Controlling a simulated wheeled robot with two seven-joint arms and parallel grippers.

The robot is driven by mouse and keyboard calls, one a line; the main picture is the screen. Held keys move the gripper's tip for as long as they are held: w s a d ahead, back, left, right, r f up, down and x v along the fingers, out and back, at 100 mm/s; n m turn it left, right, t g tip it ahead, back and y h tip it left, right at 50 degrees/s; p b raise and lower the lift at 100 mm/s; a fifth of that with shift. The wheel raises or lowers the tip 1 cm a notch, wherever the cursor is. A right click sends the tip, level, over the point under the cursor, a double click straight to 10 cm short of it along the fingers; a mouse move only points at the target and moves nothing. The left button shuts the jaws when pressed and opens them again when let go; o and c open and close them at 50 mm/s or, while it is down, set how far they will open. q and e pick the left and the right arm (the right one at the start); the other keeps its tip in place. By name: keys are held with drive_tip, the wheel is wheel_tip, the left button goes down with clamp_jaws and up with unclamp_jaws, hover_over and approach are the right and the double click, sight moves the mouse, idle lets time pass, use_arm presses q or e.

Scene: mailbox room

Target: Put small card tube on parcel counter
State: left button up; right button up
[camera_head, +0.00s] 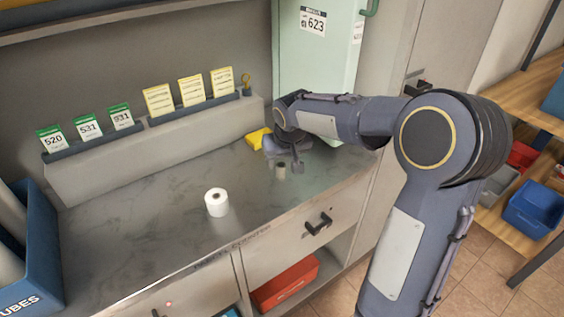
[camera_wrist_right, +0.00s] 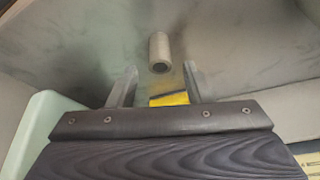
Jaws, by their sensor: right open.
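The small card tube (camera_head: 281,171) is a short grey-brown cylinder on the grey parcel counter (camera_head: 140,220), near the counter's right end. My right gripper (camera_head: 285,161) is just above and beside it, pointing down. In the right wrist view, the tube (camera_wrist_right: 159,50) lies beyond the open fingertips (camera_wrist_right: 157,78), roughly centred between them, with its hollow end facing the camera. The fingers do not appear to touch it. My left gripper is not in view.
A white roll (camera_head: 216,203) stands mid-counter. A yellow object (camera_head: 257,138) lies behind my right gripper and also shows in the wrist view (camera_wrist_right: 170,98). A ledge with number cards (camera_head: 88,128) runs along the back. A blue tube bin (camera_head: 42,255) stands at left.

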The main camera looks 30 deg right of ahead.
drive_tip(key=d+p+v, duration=0.1)
drive_tip(key=v, duration=0.9)
drive_tip(key=s+a+f+y, duration=0.1)
drive_tip(key=s+a, duration=0.3)
drive_tip(key=s, duration=0.4)
drive_tip(key=s+a+f+t+y, duration=0.1)
drive_tip(key=s+a+f+y, duration=0.1)
drive_tip(key=s, duration=0.6)
drive_tip(key=s+a+f+n+y, duration=0.1)
drive_tip(key=s+a+f, duration=0.3)
drive_tip(key=s, duration=0.4)
drive_tip(key=shift+s+a+f+y, duration=0.2)
drive_tip(key=shift+a+y, duration=0.2)
drive_tip(key=shift+a, duration=0.45)
wheel_tip(320, 180, up, 9)
drive_tip(key=p, duration=0.9)
